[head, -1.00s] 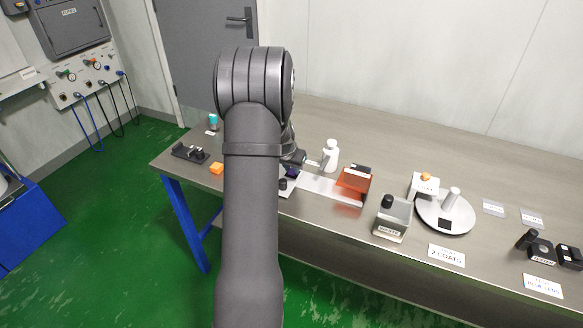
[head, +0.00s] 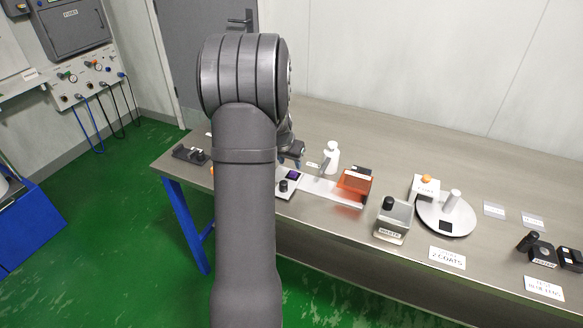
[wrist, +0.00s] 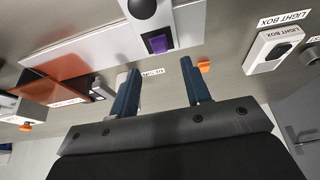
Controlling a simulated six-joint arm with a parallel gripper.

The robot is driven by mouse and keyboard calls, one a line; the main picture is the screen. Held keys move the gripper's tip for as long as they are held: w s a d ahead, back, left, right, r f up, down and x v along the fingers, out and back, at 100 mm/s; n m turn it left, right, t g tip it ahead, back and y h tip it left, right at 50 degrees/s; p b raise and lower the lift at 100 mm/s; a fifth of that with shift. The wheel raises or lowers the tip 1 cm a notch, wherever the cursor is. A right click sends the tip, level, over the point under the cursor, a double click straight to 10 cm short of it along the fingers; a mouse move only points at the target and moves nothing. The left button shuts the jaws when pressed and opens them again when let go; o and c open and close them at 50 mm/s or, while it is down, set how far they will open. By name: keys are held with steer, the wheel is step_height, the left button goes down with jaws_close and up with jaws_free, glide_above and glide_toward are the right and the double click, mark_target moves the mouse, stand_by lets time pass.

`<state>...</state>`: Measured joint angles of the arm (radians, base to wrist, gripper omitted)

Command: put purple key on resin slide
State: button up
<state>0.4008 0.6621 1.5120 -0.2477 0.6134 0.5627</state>
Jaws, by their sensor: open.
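A small purple square (head: 292,175), which I take to be the purple key, sits on a grey unit with a black round knob, just right of my arm. It also shows in the wrist view (wrist: 158,44), ahead of and between my fingertips. My gripper (wrist: 159,66) is open, with nothing between its two blue-grey fingers. In the head view my gripper (head: 291,158) is partly hidden by my arm, behind the purple square. A pale flat strip (head: 325,189) runs from the unit to a clear orange-red block (head: 354,185). I cannot tell which part is the resin slide.
A white bottle (head: 332,158) stands behind the strip. A small orange block (wrist: 204,66) lies beyond my right finger in the wrist view. A grey holder (head: 392,220) and a round turntable (head: 460,218) stand to the right. The back of the table is clear.

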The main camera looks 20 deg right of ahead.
mark_target(293, 172)
steer(key=v, duration=0.6)
steer(key=x, duration=1.2)
steer(key=shift+s+r, duration=0.1)
steer(key=shift+r, duration=1.05)
steer(key=shift+f, duration=0.1)
